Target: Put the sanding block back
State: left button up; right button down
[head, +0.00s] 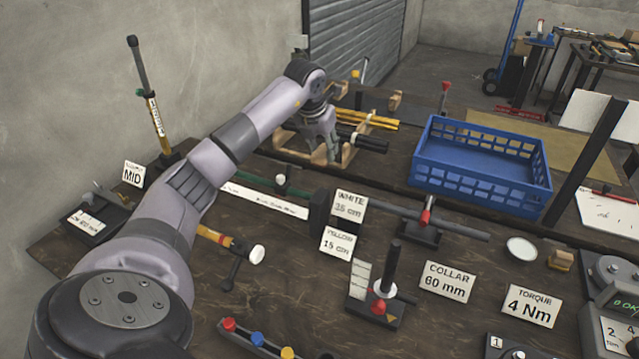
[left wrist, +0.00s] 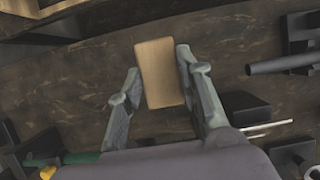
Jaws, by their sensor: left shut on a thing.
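The sanding block is a tan, flat-faced block (left wrist: 159,75) between the two fingers of my left gripper (left wrist: 158,62) in the left wrist view. My left gripper is shut on it and the dark brown bench top shows behind it. In the head view my left gripper (head: 326,150) is at the end of the arm, at the far side of the bench by a wooden rack. I cannot clearly make out the block there. My right gripper is not in view.
The wooden rack (head: 290,140) holds yellow and black rods (head: 365,120). A blue crate (head: 480,165) stands to its right. White label cards, a hammer (head: 228,243) and a black stand with a red knob (head: 380,300) occupy the nearer bench.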

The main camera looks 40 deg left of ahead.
aim_at(315, 161)
pick_arm(q)
notch_tip(315, 161, down, 12)
jog(key=shift+f+p, duration=0.25)
jog(key=shift+p, duration=0.15)
jog(key=shift+d+f, duration=0.1)
jog(key=shift+f, duration=0.1)
jog(key=o, duration=1)
jog(key=shift+o, duration=0.2)
jog(key=shift+r, duration=0.5)
jog(key=v, duration=1.1)
jog(key=shift+s+d+r+b, duration=0.1)
jog(key=shift+s+r+b, duration=0.1)
jog(key=shift+b, duration=0.2)
